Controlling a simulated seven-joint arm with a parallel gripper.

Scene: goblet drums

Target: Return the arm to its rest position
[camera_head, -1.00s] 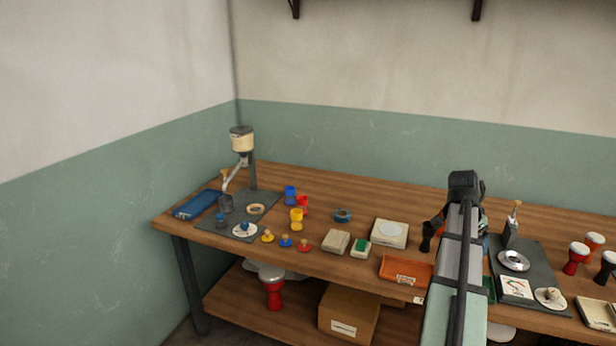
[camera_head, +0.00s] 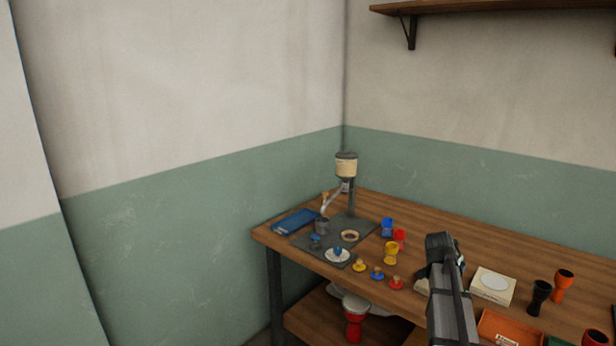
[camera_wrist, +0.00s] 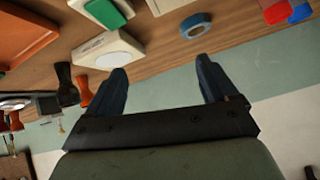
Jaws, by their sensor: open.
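My arm (camera_head: 450,295) reaches up from the bottom of the head view, over the front part of the workbench. The fingers are not clear there. In the wrist view my gripper (camera_wrist: 165,88) is open, its two dark fingers wide apart with nothing between them. Beyond the fingers are the wooden bench top and the green and pale wall. The bench appears at the top of that view, with a blue ring (camera_wrist: 196,25) beyond the right finger and a white box (camera_wrist: 110,50) beyond the left one.
Black (camera_head: 540,297) and orange (camera_head: 562,286) goblet drums stand at right. A shelf (camera_head: 480,6) is above.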

